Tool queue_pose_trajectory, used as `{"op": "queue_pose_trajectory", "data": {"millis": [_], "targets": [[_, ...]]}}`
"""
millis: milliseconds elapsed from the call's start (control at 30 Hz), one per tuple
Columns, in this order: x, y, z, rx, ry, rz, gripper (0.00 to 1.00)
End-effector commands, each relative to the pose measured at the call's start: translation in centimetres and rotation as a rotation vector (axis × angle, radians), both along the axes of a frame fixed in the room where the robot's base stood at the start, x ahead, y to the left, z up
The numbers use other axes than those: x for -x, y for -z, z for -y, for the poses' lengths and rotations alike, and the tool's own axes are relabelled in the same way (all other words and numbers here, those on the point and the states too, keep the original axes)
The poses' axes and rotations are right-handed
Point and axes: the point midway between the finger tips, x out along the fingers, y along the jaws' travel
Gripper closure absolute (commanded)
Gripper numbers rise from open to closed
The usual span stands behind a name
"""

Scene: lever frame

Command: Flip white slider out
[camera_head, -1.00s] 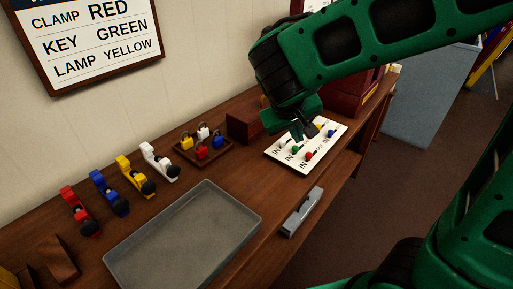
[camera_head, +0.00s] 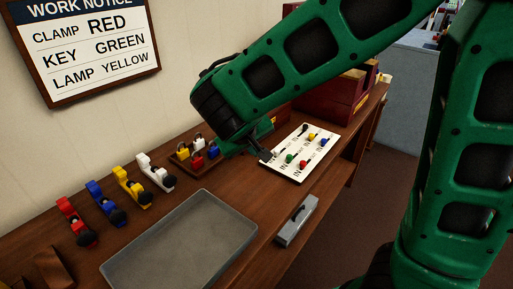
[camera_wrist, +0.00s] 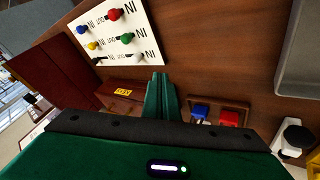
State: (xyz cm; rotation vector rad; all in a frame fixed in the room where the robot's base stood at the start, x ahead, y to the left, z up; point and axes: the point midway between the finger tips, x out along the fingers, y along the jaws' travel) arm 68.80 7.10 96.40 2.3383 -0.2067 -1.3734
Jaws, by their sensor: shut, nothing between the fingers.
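The white slider (camera_wrist: 138,58) sits on the white lever panel (camera_wrist: 150,38), in the row closest to my fingers and towards the right side in the wrist view. In the head view the panel (camera_head: 296,177) lies on the bench, and my gripper (camera_head: 266,155) is at its left edge. The white knob is small and partly unclear there, close beside my fingertips. In the wrist view my gripper (camera_wrist: 160,76) has its green fingers together and empty, just short of the panel's edge. I cannot tell whether they touch the slider.
The panel also holds green (camera_head: 290,158), red (camera_head: 303,165), yellow (camera_head: 311,136) and blue (camera_head: 322,143) knobs. A padlock tray (camera_head: 183,166) is left of my gripper. A grey tray (camera_head: 130,262), a grey handled block (camera_head: 297,222) and coloured clamps stand on the bench.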

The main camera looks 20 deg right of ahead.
Motion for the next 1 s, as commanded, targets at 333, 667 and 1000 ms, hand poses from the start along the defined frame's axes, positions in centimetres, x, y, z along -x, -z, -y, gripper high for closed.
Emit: {"op": "queue_pose_trajectory", "data": {"millis": [333,667,1000], "targets": [[-3.3,5.3,2.3,0.002,0.003,-0.003,1.0],[-4.6,5.7,5.7,0.0,0.002,0.002,1.0],[-4.8,5.7,6.2,0.001,0.0,0.001,1.0]]}}
